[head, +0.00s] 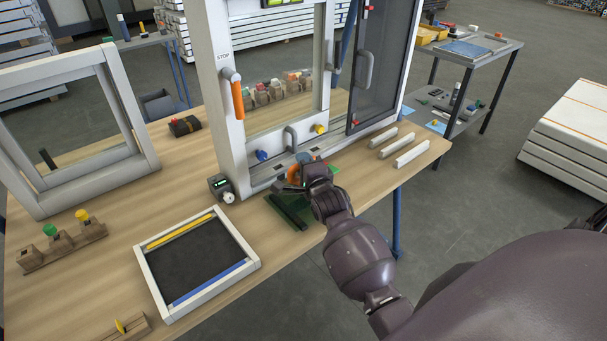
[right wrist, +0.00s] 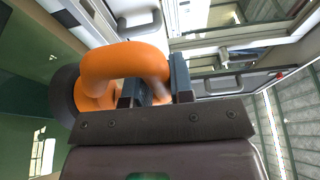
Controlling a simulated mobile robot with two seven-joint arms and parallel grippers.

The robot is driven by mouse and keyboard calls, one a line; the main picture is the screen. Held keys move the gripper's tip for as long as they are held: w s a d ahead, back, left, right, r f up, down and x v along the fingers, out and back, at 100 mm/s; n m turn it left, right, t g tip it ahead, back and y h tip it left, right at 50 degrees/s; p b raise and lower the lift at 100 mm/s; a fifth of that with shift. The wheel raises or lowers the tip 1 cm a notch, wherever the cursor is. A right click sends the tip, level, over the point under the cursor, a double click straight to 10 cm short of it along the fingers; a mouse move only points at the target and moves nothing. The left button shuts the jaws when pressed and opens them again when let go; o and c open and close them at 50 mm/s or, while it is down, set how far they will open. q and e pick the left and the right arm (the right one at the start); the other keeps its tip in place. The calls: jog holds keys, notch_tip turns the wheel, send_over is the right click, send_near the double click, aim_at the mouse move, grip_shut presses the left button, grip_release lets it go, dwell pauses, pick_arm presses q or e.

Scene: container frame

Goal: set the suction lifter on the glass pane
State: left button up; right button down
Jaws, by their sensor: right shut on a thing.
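The suction lifter, with an orange handle (head: 295,172), is in my right gripper (head: 302,180), close to the foot of the upright frame. In the right wrist view the orange handle (right wrist: 105,75) passes between the two dark fingers of my right gripper (right wrist: 155,88), and a dark round cup (right wrist: 62,95) shows at its left. The dark green glass pane (head: 285,212) appears to lie on the table, partly hidden under my right arm. Whether the cup touches the pane I cannot tell. My left gripper is not in view.
The upright white frame (head: 232,145) with its open dark door (head: 385,65) stands behind the gripper. Several pale bars (head: 397,142) lie to the right. A small dark device (head: 221,188) and a framed tray (head: 250,266) are to the left. An empty frame (head: 130,100) stands far left.

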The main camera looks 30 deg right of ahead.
jog(key=shift+f, duration=1.65)
jog(key=shift+f, duration=0.1)
jog(key=c, duration=1)
grip_release()
jog(key=shift+f+b, duration=0.1)
jog(key=shift+b, duration=0.2)
jog(key=v, duration=1.2)
jog(key=s+a+f+n+g+y, duration=0.2)
jog(key=s+f+n, duration=0.4)
jog(key=s+n, duration=0.3)
jog(key=s+a+f+n+g+y, duration=0.1)
jog(key=s+a+f+n+g, duration=0.3)
jog(key=s+n, duration=0.5)
notch_tip(320, 180, down, 3)
jog(key=a+n, duration=0.1)
jog(key=n, duration=0.2)
jog(key=shift+a+n+y+p, duration=0.35)
jog(key=shift+n+y+p, duration=0.05)
jog(key=shift+s+r, duration=0.1)
